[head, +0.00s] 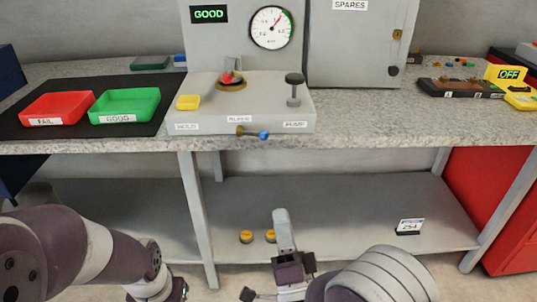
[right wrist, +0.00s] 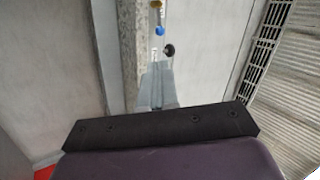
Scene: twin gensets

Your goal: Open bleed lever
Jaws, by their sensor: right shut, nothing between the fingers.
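The bleed lever (head: 252,133) is on the front face of the grey test stand, below the BLEED label (head: 239,119). Its brass pivot is at the left and its blue tip (head: 263,135) points right, roughly level. The blue tip also shows in the right wrist view (right wrist: 159,30), beyond the fingers. My right gripper (head: 282,213) is shut and empty, below and in front of the bench edge, apart from the lever. In the right wrist view its fingers (right wrist: 165,72) are together. My left gripper (head: 178,290) is low at the bottom edge, mostly hidden; its jaws cannot be made out.
The stand carries a gauge (head: 272,27), a lit GOOD sign (head: 209,14), a dark pump knob (head: 294,85) and a yellow block (head: 188,102). Red (head: 57,108) and green (head: 124,105) trays lie left. A lower shelf (head: 340,205) is behind my right gripper.

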